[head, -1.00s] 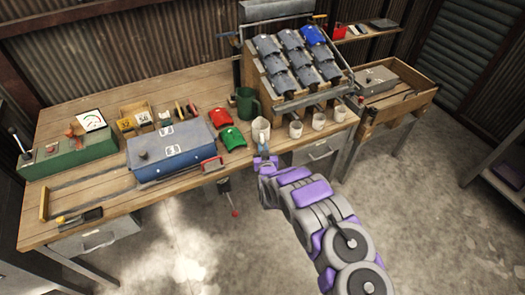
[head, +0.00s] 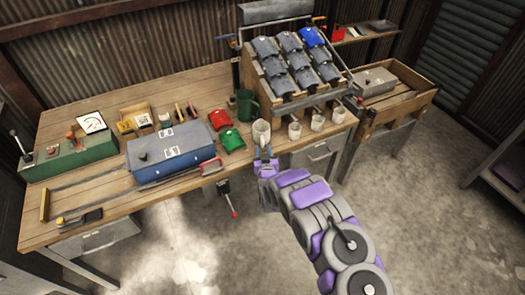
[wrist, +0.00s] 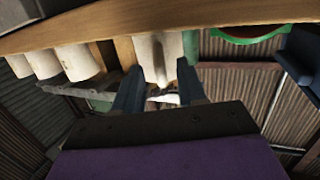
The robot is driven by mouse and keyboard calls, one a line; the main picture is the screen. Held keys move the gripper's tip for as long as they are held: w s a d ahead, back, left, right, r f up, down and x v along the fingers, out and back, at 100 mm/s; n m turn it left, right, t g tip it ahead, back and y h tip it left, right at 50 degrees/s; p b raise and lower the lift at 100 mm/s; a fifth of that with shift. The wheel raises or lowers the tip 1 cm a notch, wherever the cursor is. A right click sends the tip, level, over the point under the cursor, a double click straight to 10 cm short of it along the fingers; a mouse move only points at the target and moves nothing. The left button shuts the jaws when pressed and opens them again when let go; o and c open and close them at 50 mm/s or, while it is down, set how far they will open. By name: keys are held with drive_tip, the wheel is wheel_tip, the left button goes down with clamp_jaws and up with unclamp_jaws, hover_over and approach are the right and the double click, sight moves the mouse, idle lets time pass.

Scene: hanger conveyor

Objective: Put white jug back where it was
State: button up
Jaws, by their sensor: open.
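The white jug (head: 261,132) stands upright at the front edge of the wooden workbench, just left of a row of white cups. My gripper (head: 265,152) is right in front of it, open, with its fingers pointing at the jug. In the wrist view, which looks upside down, the jug (wrist: 158,58) shows between and beyond the two spread fingers (wrist: 158,90). A gap shows on each side of the jug there; I cannot tell whether a finger touches it.
White cups (head: 295,130) stand to the jug's right, below a rack of grey and blue bins (head: 290,62). A dark green jug (head: 245,103) is behind, and red (head: 225,117) and green (head: 231,140) bins are left. A blue toolbox (head: 170,152) stands further left.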

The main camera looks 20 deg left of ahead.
drive_tip(key=p+v, duration=0.2)
drive_tip(key=v, duration=0.9)
drive_tip(key=shift+p, duration=0.4)
